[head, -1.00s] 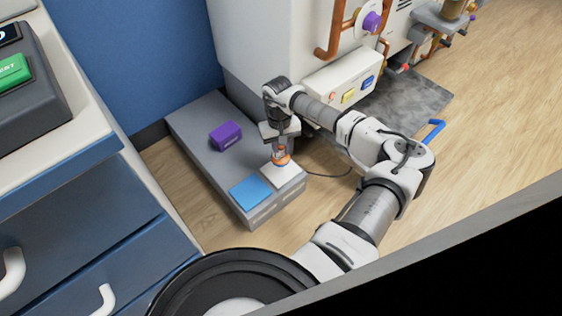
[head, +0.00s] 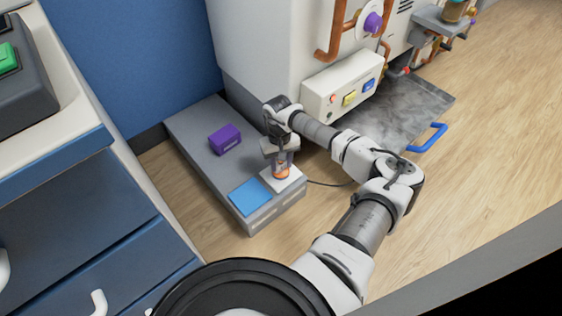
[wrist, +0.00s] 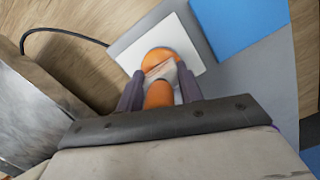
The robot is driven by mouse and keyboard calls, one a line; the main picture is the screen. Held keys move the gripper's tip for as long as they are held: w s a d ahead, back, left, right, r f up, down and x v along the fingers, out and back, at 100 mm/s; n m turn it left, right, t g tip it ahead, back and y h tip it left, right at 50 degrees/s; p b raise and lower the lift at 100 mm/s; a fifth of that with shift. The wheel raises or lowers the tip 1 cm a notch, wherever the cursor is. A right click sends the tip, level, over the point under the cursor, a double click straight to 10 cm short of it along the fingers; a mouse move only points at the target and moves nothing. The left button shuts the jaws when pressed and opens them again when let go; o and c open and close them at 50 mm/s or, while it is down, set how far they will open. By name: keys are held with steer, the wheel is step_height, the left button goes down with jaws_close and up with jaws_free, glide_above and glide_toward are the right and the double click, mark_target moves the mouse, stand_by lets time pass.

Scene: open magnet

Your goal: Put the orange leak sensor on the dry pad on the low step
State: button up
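The orange leak sensor (head: 282,173) is upright between the fingers of my gripper (head: 282,163), over the white pad (head: 295,181) at the right front of the low step (head: 203,168). In the wrist view the sensor (wrist: 159,55) shows a round orange base, a pale band and an orange upper part. The fingers of my gripper (wrist: 160,82) stand on both sides of it and appear shut on it. Its base looks on or just above the white pad (wrist: 198,58); the contact is hidden. A blue pad (head: 250,196) lies just left of the white one.
A purple block (head: 225,139) sits farther back on the step. A dark cable (head: 330,184) runs right from the step. The cabinet's control box (head: 338,87) and a grey floor plate with a blue handle (head: 430,137) are behind and right. Drawers (head: 95,215) stand left.

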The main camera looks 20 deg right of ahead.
steer(key=shift+o, duration=0.4)
steer(key=shift+r, duration=0.1)
steer(key=r+p, duration=0.1)
steer(key=r, duration=0.3)
steer(key=w+r+p, duration=0.1)
steer(key=r+p, duration=0.1)
steer(key=r, duration=0.2)
steer(key=r+p, duration=0.1)
steer(key=r, duration=0.3)
steer(key=shift+w+p, duration=0.25)
steer(key=shift+p, duration=0.1)
